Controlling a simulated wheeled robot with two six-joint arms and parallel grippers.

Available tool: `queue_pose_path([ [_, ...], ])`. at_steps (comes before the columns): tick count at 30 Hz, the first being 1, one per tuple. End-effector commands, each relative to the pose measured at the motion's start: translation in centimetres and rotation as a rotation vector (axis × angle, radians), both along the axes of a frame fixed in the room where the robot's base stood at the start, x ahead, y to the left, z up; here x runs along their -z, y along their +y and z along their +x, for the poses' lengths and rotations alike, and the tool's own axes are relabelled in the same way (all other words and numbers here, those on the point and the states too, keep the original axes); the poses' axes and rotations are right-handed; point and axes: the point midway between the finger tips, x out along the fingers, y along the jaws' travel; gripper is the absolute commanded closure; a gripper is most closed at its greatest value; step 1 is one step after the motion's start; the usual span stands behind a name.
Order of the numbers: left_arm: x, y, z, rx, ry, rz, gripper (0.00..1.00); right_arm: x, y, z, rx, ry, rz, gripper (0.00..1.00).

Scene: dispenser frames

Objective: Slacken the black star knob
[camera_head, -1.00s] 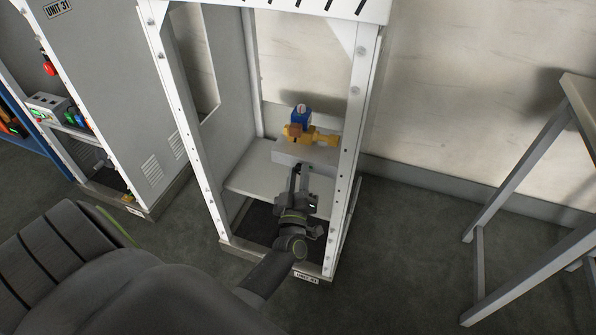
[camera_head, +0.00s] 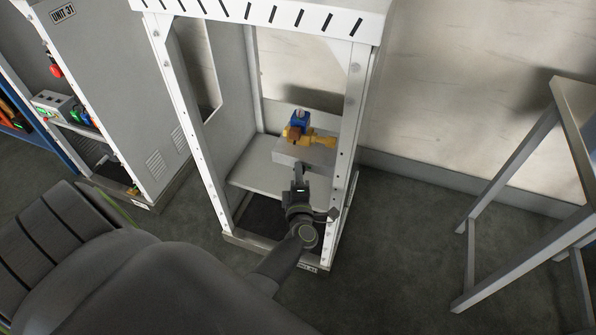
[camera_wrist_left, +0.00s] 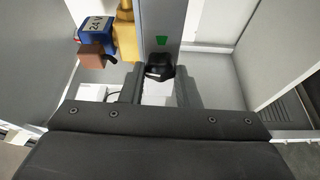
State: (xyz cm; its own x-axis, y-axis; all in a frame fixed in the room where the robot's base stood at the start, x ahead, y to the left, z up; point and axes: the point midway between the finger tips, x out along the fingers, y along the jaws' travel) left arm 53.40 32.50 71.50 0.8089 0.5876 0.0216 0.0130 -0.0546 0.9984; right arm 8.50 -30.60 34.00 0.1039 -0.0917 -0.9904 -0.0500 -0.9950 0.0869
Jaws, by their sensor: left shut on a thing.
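The black star knob (camera_wrist_left: 160,69) shows in the left wrist view on the grey housing (camera_wrist_left: 160,22), just below a green triangle mark. My left gripper (camera_wrist_left: 159,82) is shut on the knob, with one dark finger on each side of it. In the head view my left gripper (camera_head: 299,170) reaches into the white frame at the front of the grey block (camera_head: 290,153); the knob is hidden there behind the fingers. My right gripper is not in view.
A yellow valve body (camera_head: 322,141) with a blue coil (camera_head: 299,119) and a brown plug (camera_head: 293,134) sits on the block. The coil reads 24 V in the wrist view. White frame posts (camera_head: 346,150) stand close on both sides. A table (camera_head: 570,100) stands at right.

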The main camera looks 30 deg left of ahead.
Motion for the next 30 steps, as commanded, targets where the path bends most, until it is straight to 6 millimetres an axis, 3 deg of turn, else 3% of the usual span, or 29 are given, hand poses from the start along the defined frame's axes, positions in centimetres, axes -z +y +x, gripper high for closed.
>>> queue_pose_path([
  [23,0.12,0.03,-0.08,0.0,-0.023,-0.107,0.94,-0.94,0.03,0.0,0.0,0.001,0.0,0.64],
  [24,0.12,0.03,-0.08,0.0,-0.023,-0.107,0.7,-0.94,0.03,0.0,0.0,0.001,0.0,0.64],
  [28,0.09,0.02,-0.06,0.0,-0.023,-0.106,0.53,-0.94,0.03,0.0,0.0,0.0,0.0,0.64],
  [30,0.06,0.02,-0.05,0.0,-0.023,-0.105,0.5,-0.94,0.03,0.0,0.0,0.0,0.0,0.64],
])
